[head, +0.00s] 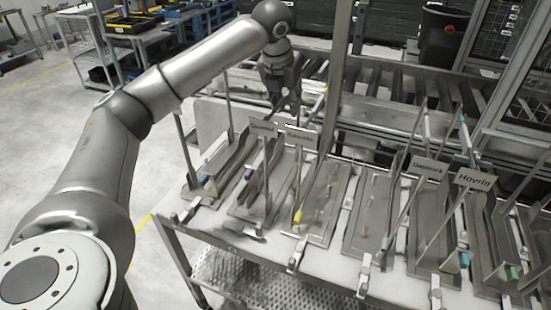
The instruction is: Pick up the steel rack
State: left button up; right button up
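Several steel racks with flat bases and thin upright posts stand in a row on the white table (335,254). One steel rack (319,205) is near the middle, another (372,215) is right of it, and one more (205,172) is at the left end. I cannot tell which one the task means. My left arm comes in from the left. Its gripper (288,98) points down behind the left racks, apart from the rack bases. Its fingertips are small and dark, so their opening is unclear. My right gripper is not in view.
Small signs top some racks; one sign (476,180) reads Hovrin. A roller conveyor (400,92) runs behind the table, with a tall metal post (335,80) before it. A dark bin (440,38) stands at the back. Open floor (50,130) lies at left.

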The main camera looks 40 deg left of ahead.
pick_arm(q)
grip_shut()
dwell(0.5)
jog(key=shift+w+r, duration=0.1)
jog(key=shift+r, duration=0.1)
